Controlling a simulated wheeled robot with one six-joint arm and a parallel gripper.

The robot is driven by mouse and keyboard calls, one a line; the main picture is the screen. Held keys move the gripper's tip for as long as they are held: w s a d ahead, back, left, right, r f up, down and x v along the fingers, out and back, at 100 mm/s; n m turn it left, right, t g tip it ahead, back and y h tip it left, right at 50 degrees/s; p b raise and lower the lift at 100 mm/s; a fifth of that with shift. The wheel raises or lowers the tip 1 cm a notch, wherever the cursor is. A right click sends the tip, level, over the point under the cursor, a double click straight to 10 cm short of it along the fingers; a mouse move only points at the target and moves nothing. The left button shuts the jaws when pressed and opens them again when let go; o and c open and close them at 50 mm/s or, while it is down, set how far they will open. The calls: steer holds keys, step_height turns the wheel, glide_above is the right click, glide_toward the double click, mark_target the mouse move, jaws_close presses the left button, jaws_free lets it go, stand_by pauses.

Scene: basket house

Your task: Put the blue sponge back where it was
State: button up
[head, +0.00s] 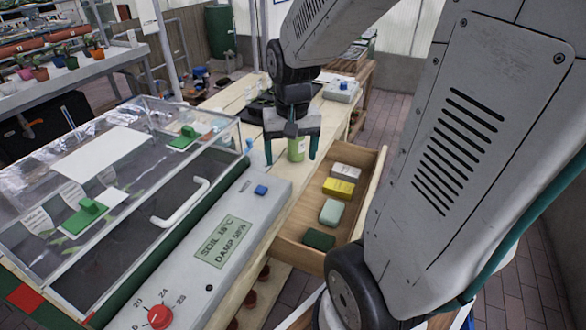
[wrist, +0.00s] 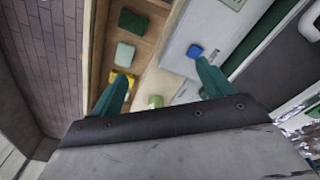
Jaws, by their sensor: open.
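My gripper (head: 290,160) is open, with its two teal fingers pointing down over the bench beside the open drawer; no object shows held between them. In the wrist view my gripper (wrist: 162,70) also shows both fingers apart. No other clear blue sponge shows.
The open wooden drawer (head: 291,251) holds a whitish block (head: 345,172), a yellow block (head: 339,189), a pale green block (head: 331,211) and a dark green block (head: 319,239). A green can (head: 297,149) stands on the bench near my fingers. A glass-lidded case (head: 130,175) is at left.

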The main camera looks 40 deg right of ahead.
steer(key=s+a+r+n, duration=0.6)
steer(key=s+a+r, duration=0.3)
steer(key=s+a, duration=0.2)
steer(key=shift+s+a, duration=0.3)
steer(key=shift+s, duration=0.65)
